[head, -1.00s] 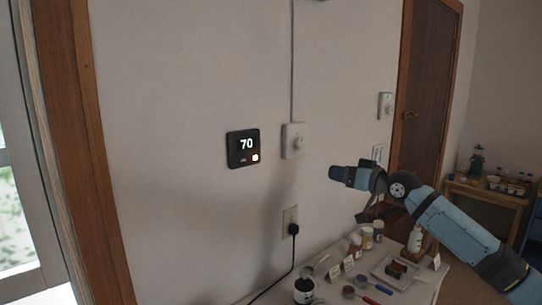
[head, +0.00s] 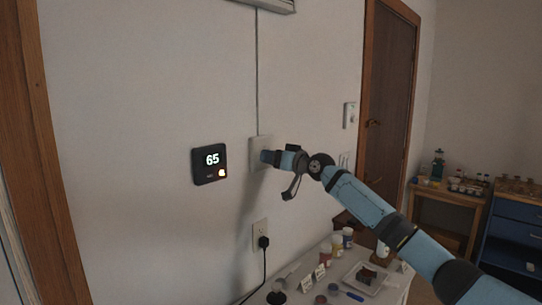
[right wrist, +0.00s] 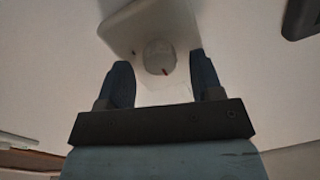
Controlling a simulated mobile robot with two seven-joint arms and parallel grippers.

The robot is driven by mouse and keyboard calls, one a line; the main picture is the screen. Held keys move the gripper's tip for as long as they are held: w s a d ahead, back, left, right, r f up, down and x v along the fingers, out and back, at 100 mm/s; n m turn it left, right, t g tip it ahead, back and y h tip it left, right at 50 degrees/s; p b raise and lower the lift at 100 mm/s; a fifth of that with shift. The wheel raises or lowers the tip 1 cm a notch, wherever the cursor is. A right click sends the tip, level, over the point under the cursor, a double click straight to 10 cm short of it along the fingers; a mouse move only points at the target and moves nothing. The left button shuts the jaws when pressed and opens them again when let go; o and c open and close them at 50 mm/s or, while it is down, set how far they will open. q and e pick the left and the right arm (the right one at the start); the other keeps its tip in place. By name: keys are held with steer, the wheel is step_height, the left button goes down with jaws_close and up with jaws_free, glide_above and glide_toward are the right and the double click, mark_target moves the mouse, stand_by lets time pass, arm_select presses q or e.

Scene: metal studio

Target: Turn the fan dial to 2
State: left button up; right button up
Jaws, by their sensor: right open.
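The fan dial is a round white knob (right wrist: 159,58) with a small red mark, on a pale wall plate (head: 255,146). A cord or conduit runs up the wall from the plate. My right gripper (head: 267,156) is in front of the plate and hides most of the knob in the head view. In the right wrist view my right gripper (right wrist: 163,82) is open, with one dark blue finger on each side of the knob's lower area. I cannot tell whether the fingers touch the knob. My left gripper is not in view.
A black thermostat (head: 209,164) reading 65 is left of the plate. An outlet (head: 260,236) with a plugged cable is below. A table (head: 389,291) with jars and a tray stands under my right arm. Another wall control (head: 349,115) is near the door.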

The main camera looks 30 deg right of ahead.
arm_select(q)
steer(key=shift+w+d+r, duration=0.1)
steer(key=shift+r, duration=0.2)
arm_select(e)
steer(key=shift+w+a, duration=0.2)
steer(key=shift+w, duration=0.25)
steer(key=c, duration=0.9)
